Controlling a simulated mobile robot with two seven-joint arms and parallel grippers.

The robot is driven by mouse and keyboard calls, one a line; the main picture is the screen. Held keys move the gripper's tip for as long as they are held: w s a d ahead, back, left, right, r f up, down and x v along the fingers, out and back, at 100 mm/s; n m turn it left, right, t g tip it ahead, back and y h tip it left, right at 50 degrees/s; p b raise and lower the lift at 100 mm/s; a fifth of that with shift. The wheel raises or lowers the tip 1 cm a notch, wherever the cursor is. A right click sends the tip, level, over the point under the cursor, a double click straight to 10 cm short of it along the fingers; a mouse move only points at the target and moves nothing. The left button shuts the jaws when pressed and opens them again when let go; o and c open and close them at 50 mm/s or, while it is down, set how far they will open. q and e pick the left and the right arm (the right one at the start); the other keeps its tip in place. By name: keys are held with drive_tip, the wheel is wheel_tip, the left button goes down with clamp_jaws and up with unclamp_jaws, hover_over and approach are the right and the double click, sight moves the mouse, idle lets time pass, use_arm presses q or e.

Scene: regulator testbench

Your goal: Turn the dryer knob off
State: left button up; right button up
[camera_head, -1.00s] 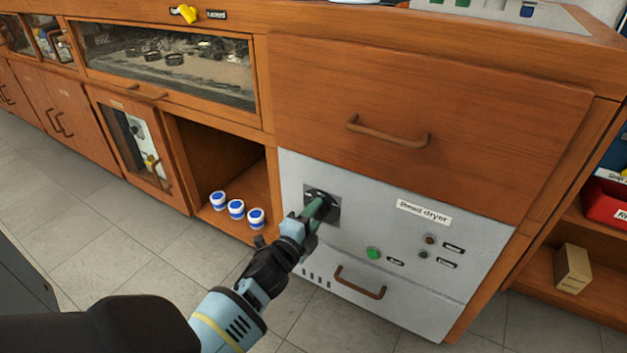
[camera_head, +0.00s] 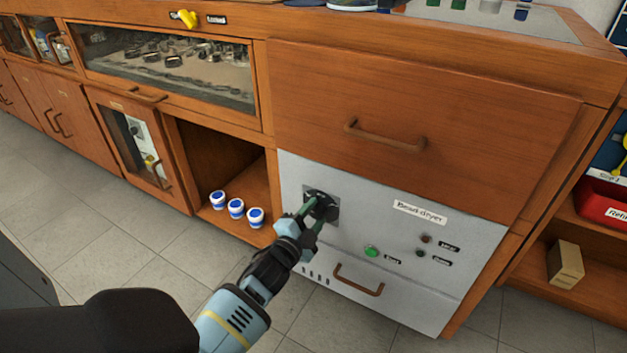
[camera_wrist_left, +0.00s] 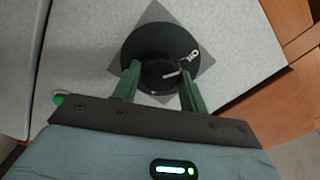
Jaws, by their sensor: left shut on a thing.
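The bead dryer (camera_head: 400,250) is a light grey panel set low in the wooden bench. Its black knob (camera_head: 322,206) sits on a dark square plate at the panel's upper left. In the left wrist view the knob (camera_wrist_left: 162,72) shows as a black round dial with a pale pointer line on its grip and a small light mark on the dial's rim. My left gripper (camera_head: 313,208) reaches it from the front, and its green fingers (camera_wrist_left: 160,90) are closed on the two sides of the knob's grip. My right gripper is not in view.
A green button (camera_head: 371,251) and small indicators sit to the right on the panel. A drawer handle (camera_head: 358,280) lies below. Several white-and-blue jars (camera_head: 236,208) stand in the open cubby to the left. A cardboard box (camera_head: 565,264) sits on the right shelf.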

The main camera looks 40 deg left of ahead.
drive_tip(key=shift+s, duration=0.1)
use_arm(q)
drive_tip(key=o, duration=1)
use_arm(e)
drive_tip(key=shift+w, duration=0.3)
use_arm(q)
drive_tip(key=shift+s, duration=0.3)
drive_tip(key=p+v, duration=0.2)
drive_tip(key=v, duration=0.5)
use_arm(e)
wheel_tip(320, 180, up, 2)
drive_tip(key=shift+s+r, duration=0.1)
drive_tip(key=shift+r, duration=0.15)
use_arm(q)
drive_tip(key=shift+s+d, duration=0.1)
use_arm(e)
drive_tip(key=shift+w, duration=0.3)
